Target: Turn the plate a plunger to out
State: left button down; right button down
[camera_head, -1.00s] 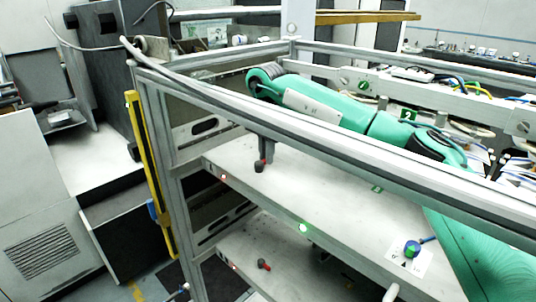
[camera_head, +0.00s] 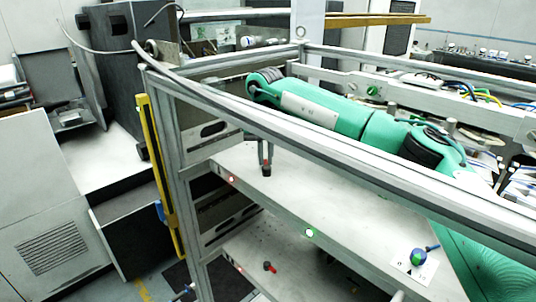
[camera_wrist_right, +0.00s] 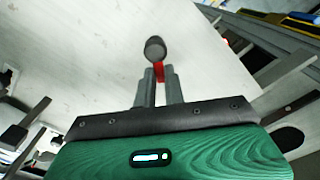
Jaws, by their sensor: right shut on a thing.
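A small plunger with a dark round knob (camera_head: 266,172) and a red lever stands at the upper plate's (camera_head: 320,200) left end. No lettering naming the plate is readable. My left gripper is out of view.
A grey frame rail (camera_head: 350,145) crosses above the plate. A red light (camera_head: 232,178) and a green light (camera_head: 309,232) sit on the plate's front edge. A blue-green knob (camera_head: 418,257) stands at right. A similar red-levered plunger (camera_head: 269,266) is on the lower plate.

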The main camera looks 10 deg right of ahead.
jog(key=shift+a+n, duration=0.2)
jog(key=shift+n, duration=0.6)
jog(key=c, duration=1.5)
grip_release()
jog(key=shift+r, duration=0.1)
jog(key=shift+r, duration=0.3)
jog(key=shift+r+b, duration=1.3)
jog(key=shift+r, duration=5.25)
